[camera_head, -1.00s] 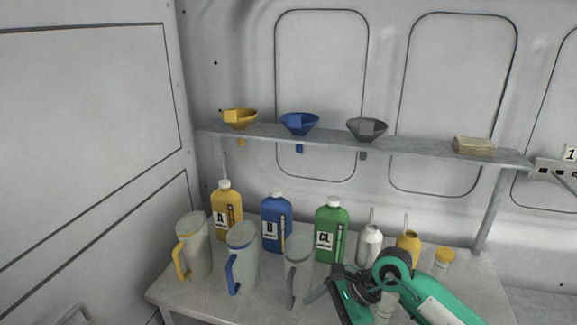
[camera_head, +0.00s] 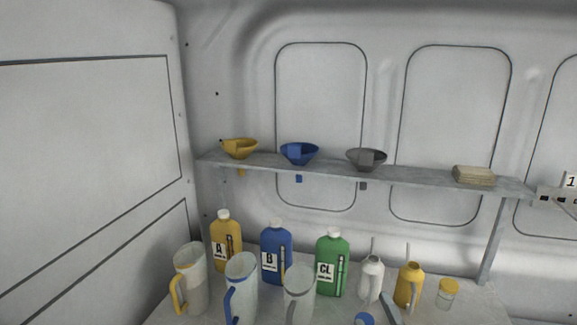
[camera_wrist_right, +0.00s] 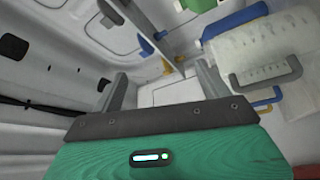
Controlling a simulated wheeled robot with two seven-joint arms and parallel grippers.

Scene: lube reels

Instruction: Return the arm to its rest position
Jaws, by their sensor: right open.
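My right gripper (camera_wrist_right: 162,84) is open in the right wrist view, its two grey fingers apart with nothing between them. In the head view only a grey finger-like piece (camera_head: 390,308) shows at the bottom edge, in front of the white and yellow spouted cans; most of the right arm is out of view. In the wrist view a clear jug (camera_wrist_right: 265,50) with a grey handle lies to the right of the fingers, apart from them. My left gripper is not in view.
The bench holds a yellow bottle (camera_head: 226,243), blue bottle (camera_head: 277,252), green bottle (camera_head: 332,262), several jugs, a white can (camera_head: 371,277), a yellow can (camera_head: 408,287) and a yellow-lidded jar (camera_head: 447,294). A shelf (camera_head: 420,178) with three funnels runs above.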

